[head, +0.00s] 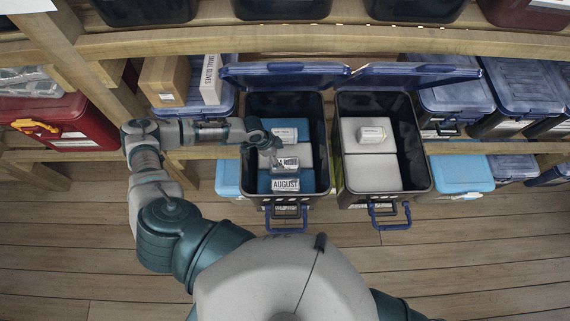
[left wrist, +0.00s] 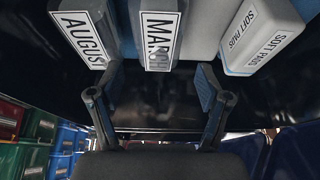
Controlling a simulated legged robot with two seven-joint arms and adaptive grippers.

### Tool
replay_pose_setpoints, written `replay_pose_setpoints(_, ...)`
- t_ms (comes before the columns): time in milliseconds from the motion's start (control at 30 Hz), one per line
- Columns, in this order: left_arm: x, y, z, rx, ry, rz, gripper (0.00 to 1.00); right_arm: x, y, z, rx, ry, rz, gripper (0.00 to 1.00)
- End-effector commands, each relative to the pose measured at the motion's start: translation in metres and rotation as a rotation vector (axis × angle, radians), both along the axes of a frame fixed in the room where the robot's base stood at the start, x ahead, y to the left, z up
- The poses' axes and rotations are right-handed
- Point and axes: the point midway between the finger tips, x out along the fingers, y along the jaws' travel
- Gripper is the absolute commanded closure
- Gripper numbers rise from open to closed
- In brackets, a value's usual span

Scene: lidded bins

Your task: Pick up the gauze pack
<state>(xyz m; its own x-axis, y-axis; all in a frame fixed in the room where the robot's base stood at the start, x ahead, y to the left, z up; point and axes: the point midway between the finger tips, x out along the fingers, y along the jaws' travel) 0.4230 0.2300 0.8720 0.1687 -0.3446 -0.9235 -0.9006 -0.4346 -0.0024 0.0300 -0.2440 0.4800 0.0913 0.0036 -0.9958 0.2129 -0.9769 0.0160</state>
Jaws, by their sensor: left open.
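No label that I can read says gauze, so I cannot tell which item is the gauze pack. The open left bin (head: 323,128) holds a pack marked AUGUST (head: 286,184) at its near end, a pack marked MARCH (head: 288,162) in the middle, and a light pack (head: 285,134) farther back. In the left wrist view the AUGUST pack (left wrist: 82,32), the MARCH pack (left wrist: 158,30) and a SOFT PADS pack (left wrist: 258,38) lie side by side. My left gripper (head: 272,158) is over the left bin, fingers apart and empty (left wrist: 160,78), close to the MARCH pack. My right gripper is out of view.
An open bin (head: 420,160) to the right holds a small labelled pack (head: 371,134) on pale blocks. Both raised lids (head: 285,76) stand behind. A red case (head: 70,122) and boxes (head: 165,80) sit left. Shelf beams run above; the floor in front is clear.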

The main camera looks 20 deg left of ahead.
Motion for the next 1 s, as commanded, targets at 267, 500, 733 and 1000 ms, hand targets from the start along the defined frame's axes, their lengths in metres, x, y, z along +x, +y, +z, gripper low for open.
replay_pose_setpoints(267, 0.007, -0.013, -0.041, -0.003, 0.001, 0.000, 0.23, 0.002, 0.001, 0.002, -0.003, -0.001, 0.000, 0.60)
replay_pose_setpoints(500, 0.007, -0.018, -0.065, -0.001, 0.002, 0.000, 0.23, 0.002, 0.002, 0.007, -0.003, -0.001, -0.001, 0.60)
replay_pose_setpoints(733, 0.011, -0.028, -0.092, -0.001, 0.001, 0.001, 0.23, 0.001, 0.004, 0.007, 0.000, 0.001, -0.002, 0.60)
replay_pose_setpoints(1000, 0.011, -0.028, -0.094, -0.002, -0.001, 0.001, 0.23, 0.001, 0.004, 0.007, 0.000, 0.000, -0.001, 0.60)
